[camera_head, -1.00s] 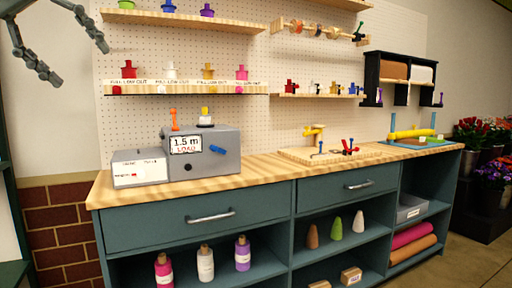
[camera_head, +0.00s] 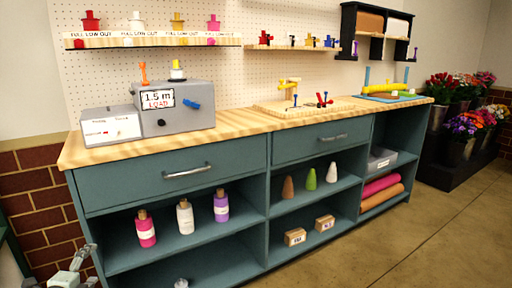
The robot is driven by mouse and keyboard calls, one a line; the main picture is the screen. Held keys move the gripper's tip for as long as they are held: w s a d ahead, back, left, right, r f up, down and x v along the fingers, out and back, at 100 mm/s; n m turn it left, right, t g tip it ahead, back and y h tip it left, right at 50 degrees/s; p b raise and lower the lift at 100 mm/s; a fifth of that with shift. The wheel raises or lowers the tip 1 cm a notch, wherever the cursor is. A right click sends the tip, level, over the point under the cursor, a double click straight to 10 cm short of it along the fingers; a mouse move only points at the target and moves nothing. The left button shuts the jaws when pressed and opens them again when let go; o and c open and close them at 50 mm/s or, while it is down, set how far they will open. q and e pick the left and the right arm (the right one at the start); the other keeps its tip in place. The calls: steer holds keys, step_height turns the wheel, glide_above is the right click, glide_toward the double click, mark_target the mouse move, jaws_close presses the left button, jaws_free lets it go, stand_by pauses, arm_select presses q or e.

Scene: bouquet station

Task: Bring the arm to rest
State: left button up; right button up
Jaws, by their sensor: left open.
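My left gripper (camera_head: 74,268) shows at the bottom left corner, low in front of the teal cabinet (camera_head: 90,199) and partly cut off by the picture's lower edge. It is open, and I see nothing between its fingers. It is well below the wooden worktop (camera_head: 235,127) and apart from the things on it. My right gripper is not in view.
A grey box with a "1.5 m LOAD" label (camera_head: 178,117) stands on the worktop's left. Bottles, including a pink one (camera_head: 145,230), stand on the cabinet's upper shelf. Flower buckets (camera_head: 458,152) stand at the right. The floor (camera_head: 420,235) in front is clear.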

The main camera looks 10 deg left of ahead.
arm_select(q)
steer(key=s+d+f+n+g, duration=0.3)
steer(key=s+d+f+n, duration=0.15)
steer(key=f, duration=0.35)
steer(key=s+d+f+n+g, duration=0.2)
steer(key=s+d+f+n, duration=0.1)
steer(key=s+d+f, duration=0.4)
steer(key=s+d+f+n+g+h, duration=0.3)
steer(key=s+d+f+n+g, duration=0.2)
steer(key=s+d+f, duration=0.6)
steer(key=s+d+n, duration=0.1)
steer(key=d, duration=0.2)
steer(key=shift+d+f+n, duration=0.2)
steer(key=shift+d+n, duration=0.05)
steer(key=shift+n, duration=0.1)
